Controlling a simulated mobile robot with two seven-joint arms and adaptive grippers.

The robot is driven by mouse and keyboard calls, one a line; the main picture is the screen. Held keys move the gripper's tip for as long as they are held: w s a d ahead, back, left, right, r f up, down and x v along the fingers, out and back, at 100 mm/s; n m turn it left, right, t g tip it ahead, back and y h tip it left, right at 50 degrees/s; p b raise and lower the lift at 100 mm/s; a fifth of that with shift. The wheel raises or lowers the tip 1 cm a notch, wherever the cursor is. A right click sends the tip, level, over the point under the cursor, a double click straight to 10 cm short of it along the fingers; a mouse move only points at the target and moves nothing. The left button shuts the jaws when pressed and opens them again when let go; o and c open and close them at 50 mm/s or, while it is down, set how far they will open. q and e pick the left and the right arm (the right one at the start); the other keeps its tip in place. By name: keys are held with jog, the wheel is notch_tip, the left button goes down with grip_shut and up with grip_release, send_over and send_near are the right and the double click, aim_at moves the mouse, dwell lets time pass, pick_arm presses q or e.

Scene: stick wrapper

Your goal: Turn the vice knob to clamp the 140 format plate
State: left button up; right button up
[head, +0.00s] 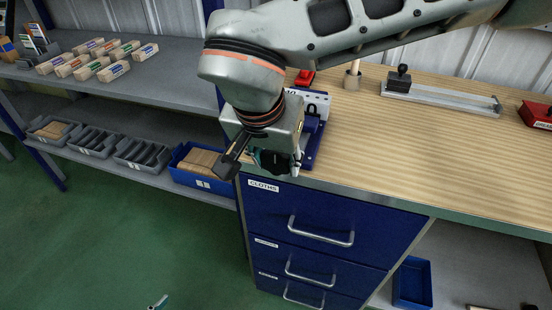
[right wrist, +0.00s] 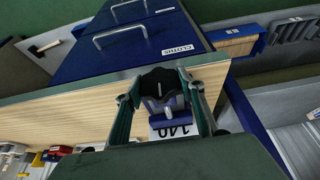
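The vice (head: 313,142) is blue and stands at the front left edge of the wooden bench. My right gripper (head: 272,160) is at its front, just over the bench edge, and hides much of it. In the right wrist view the fingers of my right gripper (right wrist: 158,92) are spread on either side of the black vice knob (right wrist: 158,78). I cannot tell whether either finger touches the knob. The white plate marked 140 (right wrist: 172,132) lies at the vice behind the knob, partly hidden. A small teal and white tip (head: 158,302) at the bottom edge may be my left gripper.
Blue drawers (head: 330,225) with metal handles are below the bench edge. A metal fixture with a black knob (head: 398,80) and a red box (head: 536,114) are on the bench. Shelves on the left hold labelled wooden blocks (head: 97,58) and bins (head: 196,167).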

jog(key=shift+d+y, duration=0.1)
jog(key=shift+y, duration=0.2)
jog(key=shift+f+t+y, duration=0.1)
jog(key=shift+t+y, duration=0.2)
jog(key=shift+y, duration=0.3)
jog(key=y+b, duration=0.1)
jog(key=m+t+y+b, duration=0.1)
jog(key=y, duration=0.1)
jog(key=shift+d+f, duration=0.1)
jog(key=shift+f, duration=0.15)
jog(key=shift+t+y+b, duration=0.3)
jog(key=shift+y+b, duration=0.1)
jog(key=shift+b, duration=0.15)
jog(key=shift+r+y, duration=0.2)
jog(key=shift+y, duration=0.1)
jog(key=shift+r, duration=0.1)
jog(key=o, duration=1.1)
jog(key=shift+o, duration=0.2)
